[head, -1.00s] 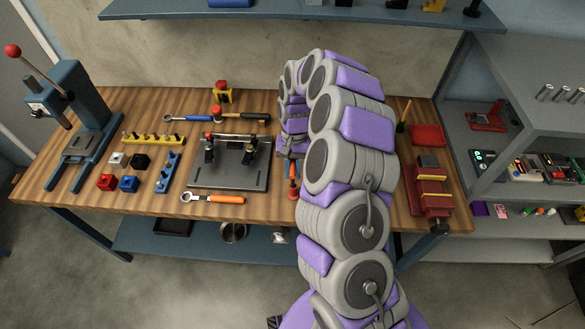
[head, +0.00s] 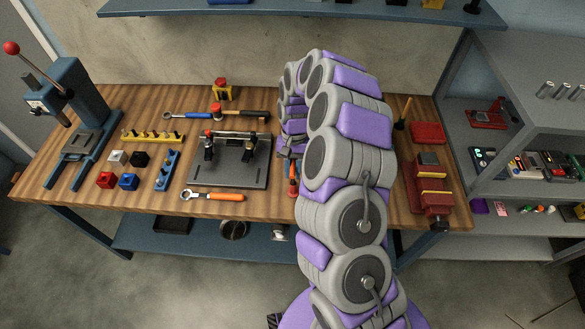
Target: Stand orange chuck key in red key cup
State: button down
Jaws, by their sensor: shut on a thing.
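My gripper (head: 290,156) is over the workbench, right of the dark grey fixture plate, and partly hidden behind my own arm. It is shut on the orange chuck key (head: 293,186), which hangs below it, roughly upright. I cannot tell whether the key's lower end touches the bench.
The fixture plate (head: 236,178) stands beside my gripper. An orange-handled wrench (head: 225,196) lies in front of it. A red vise (head: 432,195) and a red tray (head: 428,132) are at the right. A shelf (head: 300,10) overhangs the back.

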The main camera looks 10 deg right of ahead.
aim_at(293, 165)
jog(key=shift+f, duration=0.95)
dwell(1.5)
jog(key=c, duration=0.5)
grip_release()
jog(key=shift+r, duration=0.15)
jog(key=shift+r+p, duration=0.95)
jog(key=shift+r, duration=1.9)
